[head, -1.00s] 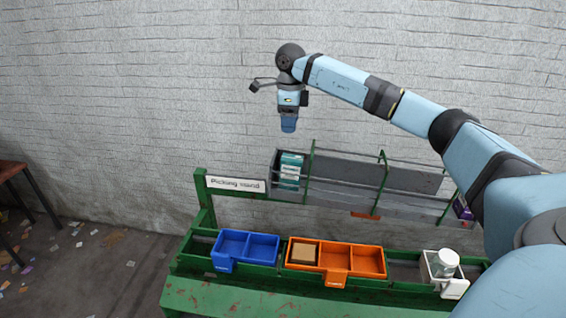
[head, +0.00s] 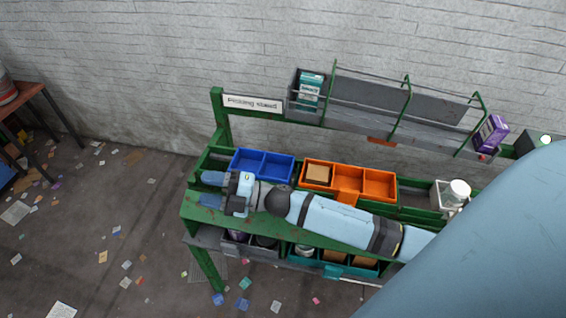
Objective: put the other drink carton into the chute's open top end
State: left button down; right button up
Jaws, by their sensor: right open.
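The grey chute (head: 372,88) with green brackets runs along the wall above the stand, from upper left to lower right in the picture. A teal-and-white drink carton (head: 310,86) stands at its left end. A purple carton (head: 491,134) is at its right end. My right gripper (head: 211,189) is low over the left part of the green stand, in front of the blue bin. Its two blue fingers are apart, point left, and hold nothing. It is well away from both cartons. My left gripper is not in view.
The stand's upper level has a blue two-part bin (head: 263,165), an orange bin (head: 348,183) with a brown box, and a white bin (head: 438,196) with a white-capped jar (head: 458,191). More bins sit below. A table stands far left; the floor between is littered.

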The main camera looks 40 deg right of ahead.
jog(key=s+d+f+m+g+h, duration=0.1)
jog(key=s+d+f+m+h, duration=0.2)
jog(key=s+f+m+h, duration=0.3)
jog(key=s+d+f+m+g+h, duration=0.1)
jog(key=s+f+m+h, duration=0.5)
jog(key=s+f+m, duration=0.7)
jog(key=shift+s+d+m+h, duration=0.3)
jog(key=shift+d+m, duration=0.6)
jog(key=shift+m, duration=0.3)
jog(key=shift+r, duration=0.1)
